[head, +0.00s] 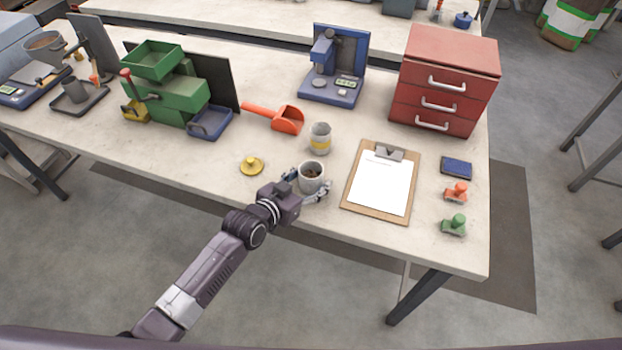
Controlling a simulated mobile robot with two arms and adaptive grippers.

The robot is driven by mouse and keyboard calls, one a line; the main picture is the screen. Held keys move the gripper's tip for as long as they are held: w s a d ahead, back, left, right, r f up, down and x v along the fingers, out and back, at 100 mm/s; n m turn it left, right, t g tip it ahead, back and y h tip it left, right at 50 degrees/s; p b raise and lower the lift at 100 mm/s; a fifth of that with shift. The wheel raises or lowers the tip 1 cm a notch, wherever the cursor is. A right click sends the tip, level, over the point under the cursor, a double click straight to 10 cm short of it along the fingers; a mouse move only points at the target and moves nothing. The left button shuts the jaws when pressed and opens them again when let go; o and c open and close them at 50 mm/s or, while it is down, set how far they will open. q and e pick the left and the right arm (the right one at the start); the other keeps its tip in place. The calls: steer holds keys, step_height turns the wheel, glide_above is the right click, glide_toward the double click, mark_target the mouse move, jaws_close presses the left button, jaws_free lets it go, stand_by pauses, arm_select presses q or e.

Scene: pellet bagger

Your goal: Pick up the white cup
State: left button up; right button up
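The white cup (311,180) stands upright near the front edge of the table, with dark brown contents inside. My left gripper (308,184) is at the cup, with its fingers spread, one at the cup's left side and one around its lower right front. I cannot see clearly whether the fingers touch the cup. The cup's lower front is partly hidden by the gripper. My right gripper is not in view.
A grey cup with a yellow band (320,138) stands just behind. A yellow knobbed lid (252,166) lies to the left, a clipboard (382,181) to the right, an orange scoop (277,118) behind left. A red drawer cabinet (446,80) and blue machine (336,66) stand farther back.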

arm_select(q)
steer(key=c, duration=0.9)
steer(key=shift+c, duration=0.2)
